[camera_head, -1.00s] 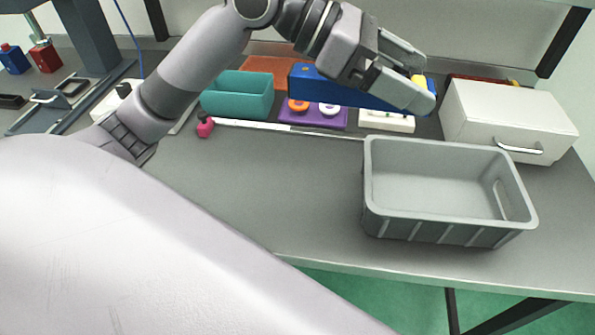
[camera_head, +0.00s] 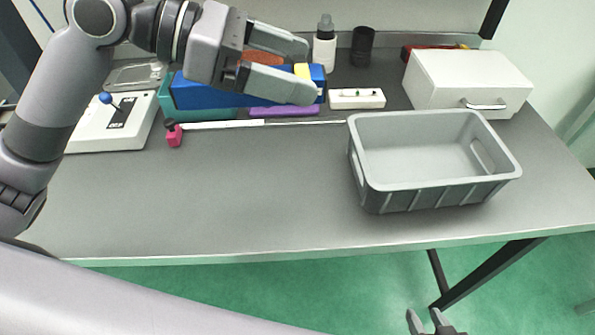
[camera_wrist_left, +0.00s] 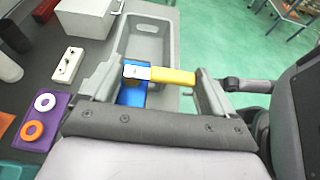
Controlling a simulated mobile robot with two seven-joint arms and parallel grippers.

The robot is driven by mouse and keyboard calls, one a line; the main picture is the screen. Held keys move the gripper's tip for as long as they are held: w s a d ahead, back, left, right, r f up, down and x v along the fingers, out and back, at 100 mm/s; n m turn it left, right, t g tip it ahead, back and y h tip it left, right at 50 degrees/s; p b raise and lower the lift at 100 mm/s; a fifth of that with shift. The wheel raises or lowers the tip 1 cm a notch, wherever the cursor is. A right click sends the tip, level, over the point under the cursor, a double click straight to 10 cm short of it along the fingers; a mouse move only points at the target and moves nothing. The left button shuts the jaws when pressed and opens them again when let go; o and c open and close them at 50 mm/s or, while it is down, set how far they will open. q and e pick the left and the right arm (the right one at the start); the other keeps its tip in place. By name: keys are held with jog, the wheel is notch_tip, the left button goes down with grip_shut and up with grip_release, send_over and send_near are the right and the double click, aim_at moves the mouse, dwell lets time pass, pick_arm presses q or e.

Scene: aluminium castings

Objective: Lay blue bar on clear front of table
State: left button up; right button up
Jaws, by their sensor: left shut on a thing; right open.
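The blue bar (camera_head: 200,94) is held level above the back of the grey table (camera_head: 230,200). A yellow piece (camera_head: 301,71) shows at its right end. My left gripper (camera_head: 308,70) is around that end, its fingers shut on the bar. In the left wrist view, the yellow piece (camera_wrist_left: 172,76) with a pale end spans between the fingers, and the blue bar (camera_wrist_left: 132,96) shows below it. The gripper hides part of the bar. My right gripper (camera_head: 434,322) is open and empty at the bottom edge, beyond the table front.
The table's front left and middle are clear. A grey bin (camera_head: 430,185) stands on the right, with a white box (camera_head: 465,82) behind it. A pink-ended stick (camera_head: 174,134), teal bin (camera_head: 215,114), purple tray (camera_head: 285,111) and white switch box (camera_head: 115,125) line the back.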

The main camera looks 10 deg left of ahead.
pick_arm(q)
notch_tip(320, 180, down, 19)
jog(key=b, duration=0.3)
jog(key=shift+f, duration=0.15)
jog(key=o, duration=1)
jog(key=shift+f, duration=0.1)
jog(key=shift+a, duration=0.15)
jog(key=v, duration=1.1)
jog(key=shift+s+a+r+b, duration=0.1)
jog(key=shift+a+r+b, duration=0.15)
jog(key=shift+r+b, duration=0.15)
